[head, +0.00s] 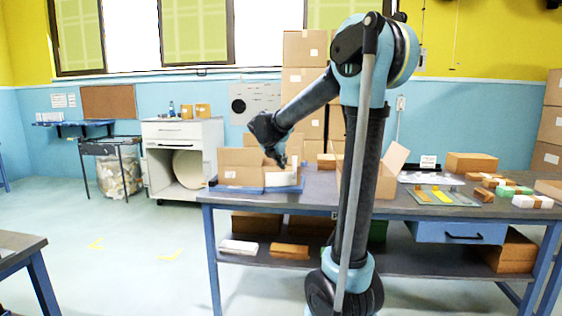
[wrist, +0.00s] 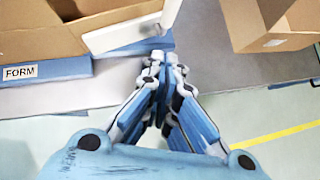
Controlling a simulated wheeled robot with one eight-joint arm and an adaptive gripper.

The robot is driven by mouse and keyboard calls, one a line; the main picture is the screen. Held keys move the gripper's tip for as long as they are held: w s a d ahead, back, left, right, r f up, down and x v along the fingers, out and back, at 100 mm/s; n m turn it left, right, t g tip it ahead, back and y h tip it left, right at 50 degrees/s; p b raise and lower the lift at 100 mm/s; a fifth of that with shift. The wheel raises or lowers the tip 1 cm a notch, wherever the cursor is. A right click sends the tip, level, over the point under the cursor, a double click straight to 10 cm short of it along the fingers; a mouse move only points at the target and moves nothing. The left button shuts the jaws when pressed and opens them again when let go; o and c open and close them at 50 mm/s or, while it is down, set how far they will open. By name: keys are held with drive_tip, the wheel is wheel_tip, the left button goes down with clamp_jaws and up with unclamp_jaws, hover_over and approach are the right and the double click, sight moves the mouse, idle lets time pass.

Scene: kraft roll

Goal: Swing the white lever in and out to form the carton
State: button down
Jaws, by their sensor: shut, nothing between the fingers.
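A brown open carton (head: 240,160) stands on a blue base (head: 250,190) at the left end of the bench. In the wrist view the carton (wrist: 55,40) is at the upper left, and the base (wrist: 45,80) carries a FORM label. The white lever (wrist: 122,32) lies along the carton's right side in the wrist view; it also shows in the head view (head: 282,179). My gripper (wrist: 158,62) is shut and empty, its tips close below the lever's right end; I cannot tell whether they touch. In the head view my gripper (head: 280,160) is at the carton's right side.
Another open carton (wrist: 278,20) stands to the right, with a gap of bare bench between; it also shows in the head view (head: 388,175). Further right lie a tray with coloured strips (head: 440,196), a closed box (head: 471,163) and small items. The bench edge runs below my gripper.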

drive_tip(key=w+d+f, duration=0.3)
drive_tip(key=w+d, duration=0.1)
drive_tip(key=w, duration=0.2)
drive_tip(key=shift+w+f, duration=0.2)
drive_tip(key=shift+a, duration=0.1)
